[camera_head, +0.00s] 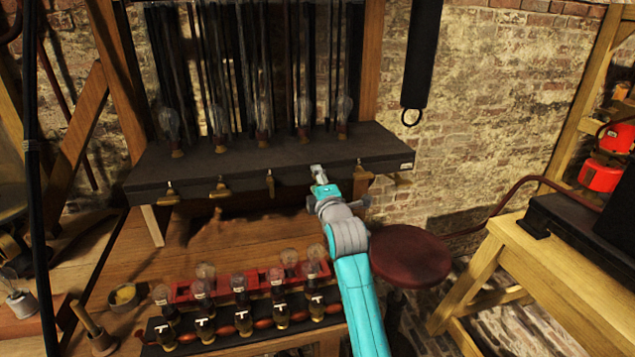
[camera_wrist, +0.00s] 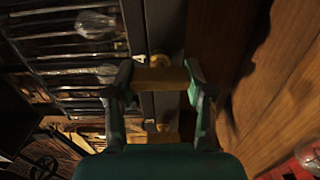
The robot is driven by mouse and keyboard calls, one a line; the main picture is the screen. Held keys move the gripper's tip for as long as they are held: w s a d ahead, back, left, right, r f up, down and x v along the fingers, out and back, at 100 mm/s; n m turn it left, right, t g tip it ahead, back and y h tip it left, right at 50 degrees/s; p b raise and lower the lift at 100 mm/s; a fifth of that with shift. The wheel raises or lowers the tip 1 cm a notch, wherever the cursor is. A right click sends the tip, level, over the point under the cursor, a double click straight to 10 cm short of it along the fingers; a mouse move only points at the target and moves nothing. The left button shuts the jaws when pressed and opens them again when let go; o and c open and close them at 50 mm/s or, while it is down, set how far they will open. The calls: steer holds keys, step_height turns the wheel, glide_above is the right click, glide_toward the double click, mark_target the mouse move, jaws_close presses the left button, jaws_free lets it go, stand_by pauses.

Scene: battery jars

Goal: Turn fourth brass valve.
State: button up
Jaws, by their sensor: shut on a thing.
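A row of brass valves lines the front edge of a dark shelf (camera_head: 260,160) in the head view. From the left, the first (camera_head: 170,191), second (camera_head: 221,187) and third (camera_head: 270,184) hang clear of my gripper. My gripper (camera_head: 318,174) is at the fourth place, which it mostly hides. In the wrist view, my gripper (camera_wrist: 161,88) is shut on the fourth brass valve (camera_wrist: 160,77), whose bar spans between the two fingers. Another brass valve (camera_wrist: 167,138) shows below it, apart from the fingers. The fifth valve (camera_head: 361,170) is right of my gripper in the head view.
Glass bulbs (camera_head: 264,117) stand on the shelf above the valves. Below, several bulb-topped jars (camera_head: 243,318) stand on the wooden bench (camera_head: 240,240). A round dark red stool (camera_head: 410,256) stands close to the right of my arm.

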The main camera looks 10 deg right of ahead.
steer(key=shift+f, duration=0.1)
stand_by(0.4)
steer(key=o, duration=1.2)
steer(key=shift+c, duration=0.2)
steer(key=s, duration=1.2)
